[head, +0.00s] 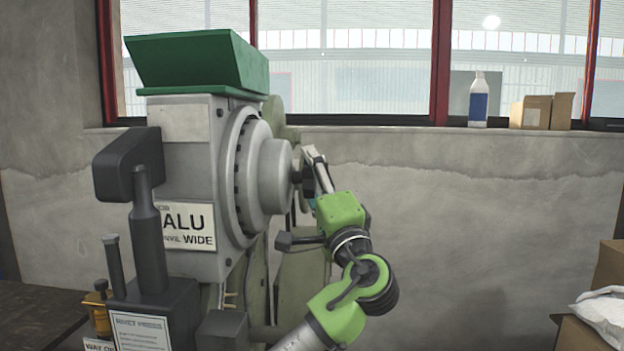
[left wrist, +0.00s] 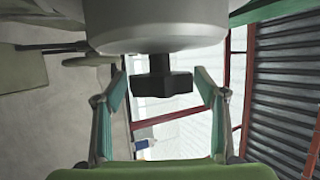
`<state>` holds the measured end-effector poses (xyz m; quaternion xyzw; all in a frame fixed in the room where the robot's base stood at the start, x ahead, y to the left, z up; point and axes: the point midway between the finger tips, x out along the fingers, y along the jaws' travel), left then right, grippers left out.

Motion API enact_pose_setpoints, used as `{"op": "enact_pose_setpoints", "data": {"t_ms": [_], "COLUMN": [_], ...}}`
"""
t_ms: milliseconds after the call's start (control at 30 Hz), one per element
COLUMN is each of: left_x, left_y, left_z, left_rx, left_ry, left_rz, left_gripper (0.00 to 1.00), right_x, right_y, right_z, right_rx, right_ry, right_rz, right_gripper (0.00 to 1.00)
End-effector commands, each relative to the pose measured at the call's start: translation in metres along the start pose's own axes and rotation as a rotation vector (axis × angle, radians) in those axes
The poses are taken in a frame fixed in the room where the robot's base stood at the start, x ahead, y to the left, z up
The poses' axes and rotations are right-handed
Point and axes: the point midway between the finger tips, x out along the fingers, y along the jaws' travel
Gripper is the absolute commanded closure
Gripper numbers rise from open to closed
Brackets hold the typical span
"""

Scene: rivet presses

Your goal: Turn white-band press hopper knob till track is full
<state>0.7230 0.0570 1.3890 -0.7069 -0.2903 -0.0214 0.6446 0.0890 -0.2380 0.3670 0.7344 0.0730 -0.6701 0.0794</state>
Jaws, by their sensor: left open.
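The press (head: 190,195) stands at the left of the head view with a green hopper (head: 195,62) on top and a sign reading "ALU" and "WIDE". I cannot make out a white band on it. A dark lobed knob (left wrist: 162,84) sticks out from a round grey housing (left wrist: 155,25); in the head view the knob (head: 297,177) is partly hidden by my gripper. My left gripper (head: 312,170) is open at the knob. In the left wrist view its fingers (left wrist: 160,80) stand on either side of the knob, with gaps. The track's fill cannot be seen. My right gripper is not in view.
A black lever housing (head: 128,165) and a dark post stand at the press's left front. Cardboard boxes (head: 610,265) and a white bag (head: 603,312) are at the lower right. A bottle (head: 478,101) and small boxes (head: 535,112) stand on the windowsill. Space right of my arm looks clear.

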Motion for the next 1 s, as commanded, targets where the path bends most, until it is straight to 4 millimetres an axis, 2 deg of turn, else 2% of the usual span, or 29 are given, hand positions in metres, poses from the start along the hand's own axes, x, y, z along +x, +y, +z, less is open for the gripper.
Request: {"op": "enact_pose_setpoints", "data": {"t_ms": [167, 600, 800, 1000], "left_x": [-0.015, -0.101, -0.118, -0.120], "left_y": [0.001, 0.001, 0.001, 0.001], "left_z": [-0.001, 0.000, 0.000, 0.000], "left_rx": [-0.002, -0.002, 0.000, 0.000], "left_ry": [0.002, 0.002, 0.000, -0.001], "left_rz": [0.002, 0.004, 0.002, 0.001], "left_gripper": [0.35, 0.35, 0.35, 0.35], "right_x": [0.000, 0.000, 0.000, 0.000], "right_y": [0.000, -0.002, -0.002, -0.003], "right_z": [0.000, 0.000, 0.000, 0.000], "right_rx": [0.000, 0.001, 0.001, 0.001], "right_ry": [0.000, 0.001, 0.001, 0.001], "right_rz": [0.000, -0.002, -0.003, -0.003], "right_gripper": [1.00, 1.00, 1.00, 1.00]}}
